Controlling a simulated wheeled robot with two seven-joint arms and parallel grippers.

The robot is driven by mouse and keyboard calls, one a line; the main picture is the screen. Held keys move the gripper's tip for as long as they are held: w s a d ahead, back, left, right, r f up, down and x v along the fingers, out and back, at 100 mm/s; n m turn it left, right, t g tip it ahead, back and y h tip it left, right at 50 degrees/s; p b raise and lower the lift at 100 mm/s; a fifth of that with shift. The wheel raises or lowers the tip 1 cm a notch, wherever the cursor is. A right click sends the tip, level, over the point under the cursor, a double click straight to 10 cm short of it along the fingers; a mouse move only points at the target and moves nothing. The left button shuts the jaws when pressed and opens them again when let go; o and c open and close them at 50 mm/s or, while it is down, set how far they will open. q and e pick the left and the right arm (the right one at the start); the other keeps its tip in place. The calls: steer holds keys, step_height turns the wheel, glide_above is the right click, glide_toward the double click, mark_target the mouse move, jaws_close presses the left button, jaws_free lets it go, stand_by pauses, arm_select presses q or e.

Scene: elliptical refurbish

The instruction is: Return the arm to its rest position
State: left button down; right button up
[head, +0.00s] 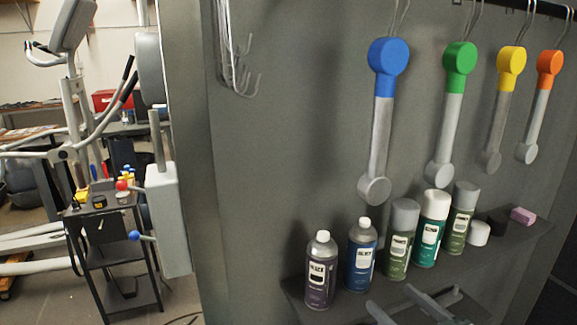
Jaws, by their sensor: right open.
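My right gripper (390,297) shows at the bottom edge of the head view, right of centre. Its two grey fingers are apart, with nothing seen between them. It is in front of the shelf (510,246), below the row of cans. The rest of my right arm is cut off by the frame. My left gripper and left arm are not in view.
On the shelf stand a purple-grey bottle (321,272), a blue bottle (361,258) and several spray cans (431,230). Coloured-end arms, one blue-topped (381,130), hang on the grey panel (290,130). A black cart (112,250) stands left.

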steer(key=s+f+m+g+h, duration=0.1)
steer(key=s+f+g+h, duration=0.15)
steer(key=s+f, duration=0.55)
steer(key=s+f+m+g+h, duration=0.15)
steer(key=s+f+g, duration=0.25)
steer(key=f, duration=0.8)
steer(key=s+a+f+g+h, duration=0.1)
steer(key=s+f+g, duration=0.3)
steer(key=s, duration=0.5)
steer(key=s+a+f+g+h, duration=0.1)
steer(key=s+f+g, duration=0.1)
steer(key=s+f, duration=0.5)
step_height(320, 180, down, 29)
steer(key=s, duration=0.3)
steer(key=s+d+f+g+b, duration=0.1)
steer(key=s+d+f+g, duration=0.1)
steer(key=s+f, duration=1.5)
steer(key=shift+d+n, duration=0.35)
steer(key=shift+d, duration=0.35)
